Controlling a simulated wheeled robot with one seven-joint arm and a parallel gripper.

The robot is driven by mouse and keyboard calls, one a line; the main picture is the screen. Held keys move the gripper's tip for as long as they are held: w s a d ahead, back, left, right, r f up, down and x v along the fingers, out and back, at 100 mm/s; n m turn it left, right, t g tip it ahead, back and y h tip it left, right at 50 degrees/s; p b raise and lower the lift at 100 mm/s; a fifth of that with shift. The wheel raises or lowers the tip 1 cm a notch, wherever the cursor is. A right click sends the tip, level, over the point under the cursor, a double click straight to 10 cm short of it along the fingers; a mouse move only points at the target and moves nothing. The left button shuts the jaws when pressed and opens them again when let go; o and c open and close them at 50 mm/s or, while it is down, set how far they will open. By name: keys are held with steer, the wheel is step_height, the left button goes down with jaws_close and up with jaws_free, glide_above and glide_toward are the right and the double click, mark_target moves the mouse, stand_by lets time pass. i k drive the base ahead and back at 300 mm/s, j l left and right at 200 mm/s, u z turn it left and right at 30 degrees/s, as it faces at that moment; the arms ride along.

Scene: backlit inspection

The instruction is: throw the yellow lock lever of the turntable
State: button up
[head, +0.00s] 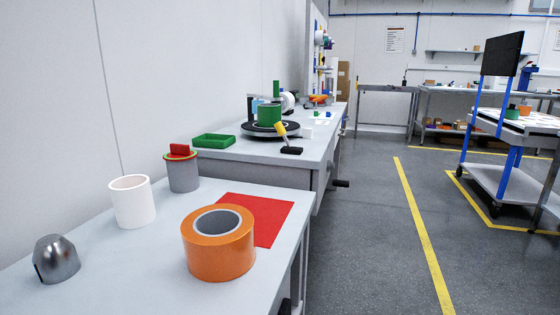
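The turntable (256,132) is a dark round disc on the far workbench, in the middle of the head view. A green cylinder (269,115) stands on it. The yellow lock lever (281,128) stands at the turntable's front right, tilted, its top leaning left. Its lower end meets a black base block (291,150) on the bench top. My gripper is not in the head view, so its place relative to the lever cannot be seen.
A near bench holds an orange ring (218,260), red mat (262,218), white cylinder (132,202), grey canister (183,174) and metal dome (56,259). A green tray (213,140) sits left of the turntable. Floor right of the benches is clear; a blue-framed cart (510,130) stands far right.

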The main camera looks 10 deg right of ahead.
mark_target(280, 128)
steer(key=i+l+z, duration=0.15)
steer(key=i, duration=0.35)
steer(key=i+l+z, duration=0.2)
steer(key=i, duration=0.3)
steer(key=j, duration=0.1)
